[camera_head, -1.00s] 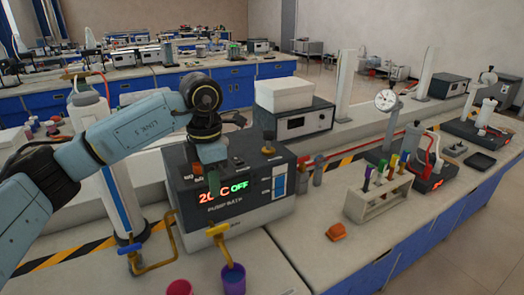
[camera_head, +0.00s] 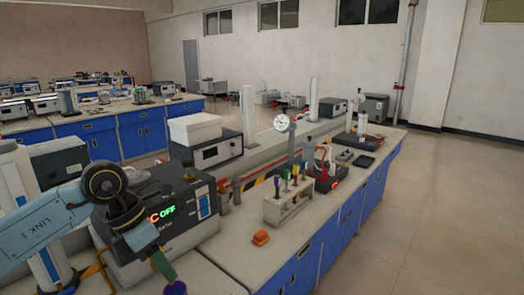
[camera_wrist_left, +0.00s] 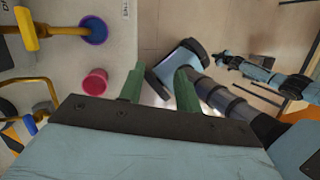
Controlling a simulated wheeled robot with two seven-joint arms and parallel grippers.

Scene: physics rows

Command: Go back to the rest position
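My left gripper (camera_head: 140,238) is at the lower left of the head view, in front of the pump bath (camera_head: 190,222), covering part of its display. In the left wrist view the two green fingers of this gripper (camera_wrist_left: 160,86) stand apart with nothing between them. Parts of my own body show beyond the fingers in that view.
A purple cup with blue contents (camera_wrist_left: 95,28) sits under the yellow tap (camera_wrist_left: 30,30), with a red cup (camera_wrist_left: 95,82) beside it. A tube rack (camera_head: 288,205) and orange object (camera_head: 261,238) lie right of the bath. The floor at right (camera_head: 430,230) is clear.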

